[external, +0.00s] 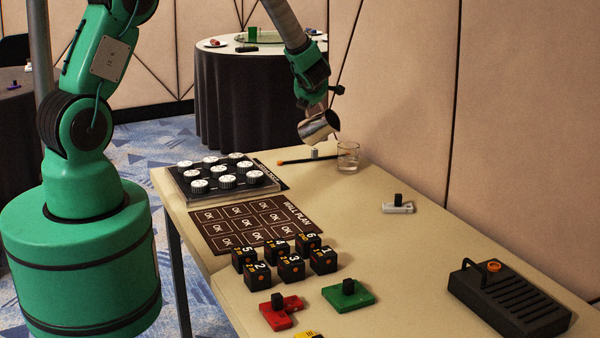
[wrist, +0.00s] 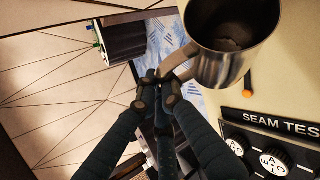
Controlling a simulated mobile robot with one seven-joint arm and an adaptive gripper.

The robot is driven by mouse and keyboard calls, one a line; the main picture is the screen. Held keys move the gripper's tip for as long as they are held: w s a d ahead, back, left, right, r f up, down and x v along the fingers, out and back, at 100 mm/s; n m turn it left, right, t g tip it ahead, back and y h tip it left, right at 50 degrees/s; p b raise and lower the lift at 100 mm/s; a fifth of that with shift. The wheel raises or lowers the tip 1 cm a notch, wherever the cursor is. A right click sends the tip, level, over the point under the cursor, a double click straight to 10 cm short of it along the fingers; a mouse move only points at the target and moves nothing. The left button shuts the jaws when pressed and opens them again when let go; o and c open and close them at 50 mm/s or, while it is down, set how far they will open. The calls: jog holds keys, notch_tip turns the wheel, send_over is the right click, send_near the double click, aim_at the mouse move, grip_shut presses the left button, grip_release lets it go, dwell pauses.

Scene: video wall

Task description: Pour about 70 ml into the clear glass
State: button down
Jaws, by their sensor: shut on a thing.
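A shiny metal jug (external: 316,127) is held above the far end of the table, tilted toward the right. My gripper (external: 318,104) is shut on its handle. In the wrist view my gripper's fingertips (wrist: 160,84) close on the handle of the jug (wrist: 222,66), and I see into its open mouth; how much liquid is inside is unclear. The clear glass (external: 348,155) stands upright on the table, just right of and below the jug, apart from it. No stream shows between them. Any liquid level in the glass is too small to tell. The wrist view does not show the glass.
A dark stick with an orange tip (external: 300,161) and a small pale block (external: 314,153) lie beside the glass. A board of white knobs (external: 177,178), a dark plan mat (external: 203,228) and several numbered black cubes (external: 291,268) are nearer. The wall borders the right side.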

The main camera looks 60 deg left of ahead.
jog(key=shift+s+a+h+b, duration=0.25)
jog(key=shift+a+h+b, duration=0.05)
jog(key=shift+a+h, duration=0.1)
dwell(1.6)
jog(key=shift+s+a+f+n, duration=0.1)
jog(key=shift+n, duration=0.3)
jog(key=f+b, duration=0.1)
jog(key=a+t+h+b, duration=0.1)
jog(key=b, duration=0.1)
jog(key=shift+s+f+n+h, duration=0.3)
jog(key=shift+s+f, duration=0.1)
jog(key=s+a+f+n+t+h+b, duration=0.2)
jog(key=s+a+f+n+t+h, duration=0.1)
jog(key=a+f+h, duration=0.2)
jog(key=shift+a+f+b, duration=0.15)
jog(key=shift+f+b, duration=0.15)
jog(key=shift+f, duration=0.15)
dwell(0.9)
jog(key=shift+r, duration=0.1)
dwell(0.7)
